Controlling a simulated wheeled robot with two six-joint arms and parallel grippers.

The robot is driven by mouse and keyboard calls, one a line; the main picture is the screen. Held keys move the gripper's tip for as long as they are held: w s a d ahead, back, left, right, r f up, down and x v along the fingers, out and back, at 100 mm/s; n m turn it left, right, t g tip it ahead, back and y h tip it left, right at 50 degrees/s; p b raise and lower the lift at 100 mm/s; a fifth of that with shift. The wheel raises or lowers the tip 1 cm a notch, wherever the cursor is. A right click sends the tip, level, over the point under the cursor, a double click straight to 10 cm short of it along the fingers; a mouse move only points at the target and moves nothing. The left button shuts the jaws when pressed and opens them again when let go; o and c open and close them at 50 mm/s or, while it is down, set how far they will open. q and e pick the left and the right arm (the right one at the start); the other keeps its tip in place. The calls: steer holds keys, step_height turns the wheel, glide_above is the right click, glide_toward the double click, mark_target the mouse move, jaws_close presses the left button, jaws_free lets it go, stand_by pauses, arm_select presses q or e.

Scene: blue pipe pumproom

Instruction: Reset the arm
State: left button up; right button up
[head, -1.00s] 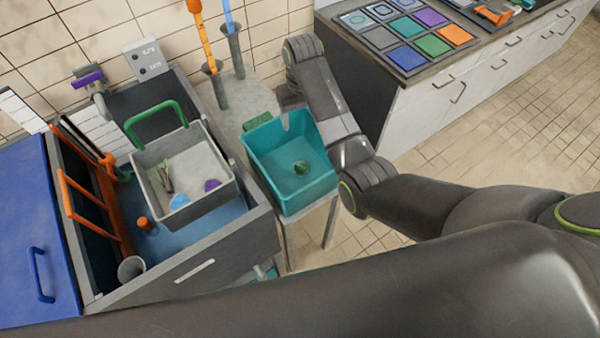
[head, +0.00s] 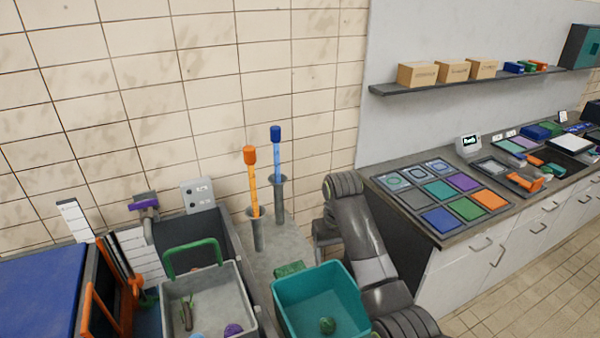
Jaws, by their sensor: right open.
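My right arm (head: 368,245) rises from the lower right of the head view, bent at a dark joint near the wall. My right gripper (head: 322,235) shows as a small dark part left of that joint, above the back of the teal bin. It is open, and nothing shows in it. Its fingertips are largely hidden. The teal bin (head: 290,300) stands left of my arm, with a small green round object (head: 327,325) inside. My left gripper is not in view.
A grey basket (head: 245,290) with a green handle (head: 192,253) sits left of the bin. Two upright holders carry an orange rod (head: 254,190) and a blue rod (head: 277,160). A counter with coloured tiles (head: 440,190) lies right of my arm. A shelf (head: 440,83) hangs above it.

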steer(key=s+d+f+m+t, duration=0.2)
steer(key=s+d+f, duration=1.05)
steer(key=s, duration=0.35)
steer(key=s+d+r+t+h, duration=0.1)
steer(key=s+d+r, duration=0.15)
steer(key=s, duration=0.85)
steer(key=s+d+r+t+h, duration=0.1)
steer(key=s+d, duration=0.3)
steer(key=s, duration=0.7)
step_height(320, 180, down, 34)
steer(key=d+g+b, duration=0.2)
steer(key=b, duration=0.6)
steer(key=s+a+f+b, duration=0.1)
steer(key=s+f+b, duration=0.2)
steer(key=s+f, duration=0.4)
steer(key=s+f+y+b, duration=0.1)
steer(key=s+f+b, duration=0.2)
steer(key=s+f, duration=0.5)
step_height(320, 180, down, 6)
steer(key=shift+s+a+f+m+g, duration=0.15)
steer(key=shift+a+f+m+g, duration=0.1)
steer(key=shift+a+m+g, duration=0.15)
